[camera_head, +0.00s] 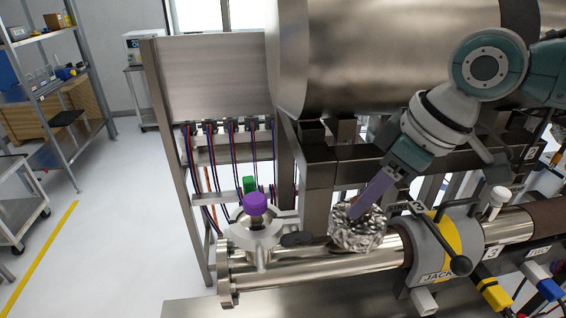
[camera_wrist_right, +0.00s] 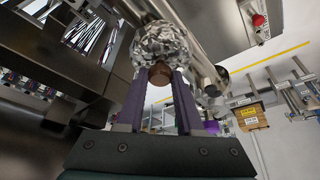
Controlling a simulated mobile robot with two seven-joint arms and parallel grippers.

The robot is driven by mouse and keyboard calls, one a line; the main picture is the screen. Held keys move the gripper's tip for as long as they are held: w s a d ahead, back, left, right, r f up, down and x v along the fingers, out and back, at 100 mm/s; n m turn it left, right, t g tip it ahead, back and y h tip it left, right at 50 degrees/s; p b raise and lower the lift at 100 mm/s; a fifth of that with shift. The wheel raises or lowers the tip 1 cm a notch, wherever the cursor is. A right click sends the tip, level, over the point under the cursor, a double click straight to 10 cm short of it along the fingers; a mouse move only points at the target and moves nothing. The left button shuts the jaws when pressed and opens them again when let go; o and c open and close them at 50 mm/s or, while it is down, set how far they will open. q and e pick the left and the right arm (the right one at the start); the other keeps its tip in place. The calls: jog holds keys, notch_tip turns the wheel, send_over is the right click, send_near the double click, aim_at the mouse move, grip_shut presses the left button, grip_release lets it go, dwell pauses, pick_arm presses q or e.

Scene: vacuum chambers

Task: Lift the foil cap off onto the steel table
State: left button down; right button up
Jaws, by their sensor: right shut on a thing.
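The crumpled silver foil cap (camera_head: 357,232) sits at the top of the horizontal steel pipe (camera_head: 320,270), left of the grey-and-yellow clamp. What lies under the foil is hidden. My right gripper (camera_head: 363,207) comes down from the upper right, with its purple fingers at the top of the foil. In the right wrist view the gripper (camera_wrist_right: 160,78) is shut on a small brown knob (camera_wrist_right: 160,74) at the foil cap (camera_wrist_right: 160,45). A bare steel surface (camera_head: 260,306), apparently the steel table, runs along the bottom of the head view. My left gripper is not in view.
A flanged fitting with a purple knob (camera_head: 255,203) stands left of the cap. The clamp (camera_head: 432,255) with its black-knobbed lever is close on the right. A large steel vessel (camera_head: 380,60) hangs above and behind. Shelving (camera_head: 50,90) stands far left beyond open floor.

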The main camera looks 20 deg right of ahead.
grip_shut()
jog(key=shift+r, duration=0.5)
notch_tip(320, 180, up, 19)
jog(key=b, duration=0.3)
notch_tip(320, 180, up, 6)
jog(key=p, duration=0.8)
dwell(0.3)
